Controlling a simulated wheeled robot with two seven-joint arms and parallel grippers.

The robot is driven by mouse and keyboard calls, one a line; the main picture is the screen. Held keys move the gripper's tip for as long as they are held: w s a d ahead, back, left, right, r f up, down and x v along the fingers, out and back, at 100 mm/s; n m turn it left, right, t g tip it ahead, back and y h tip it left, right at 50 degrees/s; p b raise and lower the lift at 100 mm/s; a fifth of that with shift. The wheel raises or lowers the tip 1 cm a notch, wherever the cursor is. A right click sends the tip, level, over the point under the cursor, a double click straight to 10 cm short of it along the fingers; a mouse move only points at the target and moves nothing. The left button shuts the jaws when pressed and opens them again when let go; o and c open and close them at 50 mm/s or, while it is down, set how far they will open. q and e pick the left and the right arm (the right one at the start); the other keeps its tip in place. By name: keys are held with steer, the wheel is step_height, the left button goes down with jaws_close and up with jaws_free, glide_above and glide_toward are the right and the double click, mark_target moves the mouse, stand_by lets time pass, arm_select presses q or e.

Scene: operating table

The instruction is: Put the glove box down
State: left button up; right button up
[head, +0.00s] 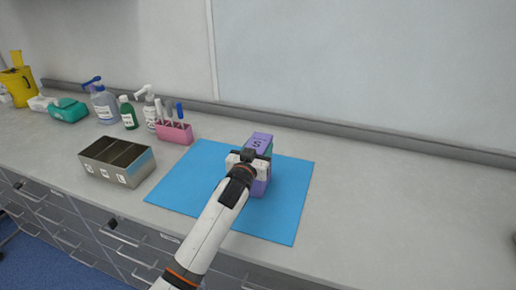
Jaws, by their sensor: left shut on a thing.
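The glove box (260,139) is purple with a dark letter S on its top and a green part at its side. It is over the blue mat (185,186) on the counter. My left gripper (249,160) is shut on the glove box, and my arm and gripper cover part of it. I cannot tell whether the box touches the mat. My right gripper is not in view.
A metal divided bin (118,162) stands left of the mat. Behind it are a pink holder with pens (174,133), a green bottle (128,113) and pump bottles (104,104). The counter (400,210) to the right is clear.

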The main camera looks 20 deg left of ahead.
arm_select(q)
steer(key=o, duration=1.5)
steer(key=shift+f, duration=0.1)
steer(key=shift+r, duration=0.25)
steer(key=s+b, duration=0.1)
steer(key=s, duration=1.1)
steer(key=shift+a, duration=0.2)
steer(key=shift+f, duration=0.1)
